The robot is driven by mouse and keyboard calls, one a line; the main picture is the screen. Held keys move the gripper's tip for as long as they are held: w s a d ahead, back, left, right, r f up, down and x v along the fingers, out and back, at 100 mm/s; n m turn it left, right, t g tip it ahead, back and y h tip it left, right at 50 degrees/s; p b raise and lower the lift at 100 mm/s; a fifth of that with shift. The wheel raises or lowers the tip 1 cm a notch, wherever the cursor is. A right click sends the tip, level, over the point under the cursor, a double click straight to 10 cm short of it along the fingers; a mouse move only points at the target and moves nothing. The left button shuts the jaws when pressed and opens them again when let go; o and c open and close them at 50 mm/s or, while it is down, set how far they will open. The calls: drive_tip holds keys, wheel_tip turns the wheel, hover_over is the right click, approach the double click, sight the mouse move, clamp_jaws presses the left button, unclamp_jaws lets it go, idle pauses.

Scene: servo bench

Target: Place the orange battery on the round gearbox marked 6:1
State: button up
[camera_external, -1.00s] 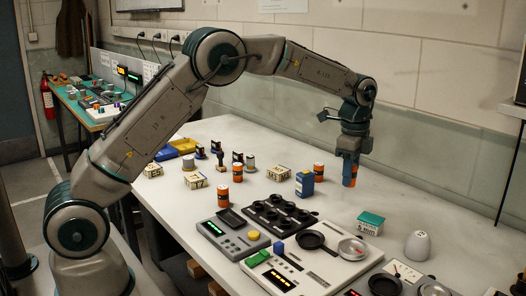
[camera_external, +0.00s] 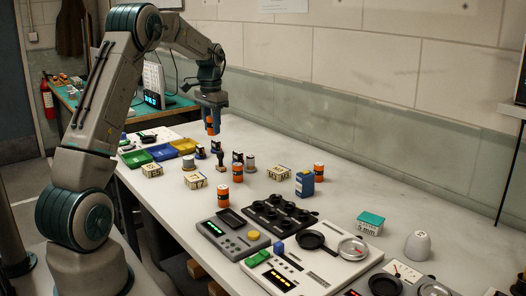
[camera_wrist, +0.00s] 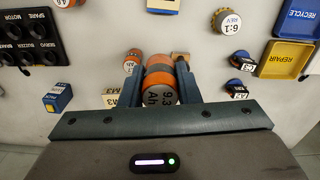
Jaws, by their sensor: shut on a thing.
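My gripper (camera_external: 212,112) is shut on an orange battery (camera_external: 212,126) and holds it upright in the air above the back part of the bench. In the wrist view the battery (camera_wrist: 160,88) sits between the two fingers, with its dark end marked 9.3 Ah facing the camera. The round gearbox marked 6:1 (camera_wrist: 228,20) stands on the bench at the upper right of the wrist view, apart from the gripper. In the external view a round grey piece with a tan band, apparently this gearbox (camera_external: 188,163), stands left of and below the held battery. Its top looks bare.
Other orange batteries (camera_external: 222,198) (camera_external: 237,172) (camera_external: 318,170) stand on the bench. Small dark servos (camera_external: 220,162) stand near the gearbox. Blue (camera_external: 161,153) and yellow (camera_external: 184,146) trays lie at the left.

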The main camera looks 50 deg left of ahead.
drive_tip(key=p, duration=0.3)
hover_over(188, 157)
drive_tip(key=shift+n, duration=0.3)
drive_tip(key=f, duration=0.6)
drive_tip(key=shift+d+f, duration=0.25)
drive_tip(key=shift+f, duration=0.15)
wheel_tip(188, 157, down, 4)
drive_tip(key=shift+r+p, duration=0.15)
drive_tip(key=shift+p, duration=0.75)
drive_tip(key=shift+f, duration=0.2)
drive_tip(key=shift+f, duration=0.25)
drive_tip(key=o, duration=1)
drive_tip(key=shift+o, duration=0.2)
drive_tip(key=shift+r, duration=0.15)
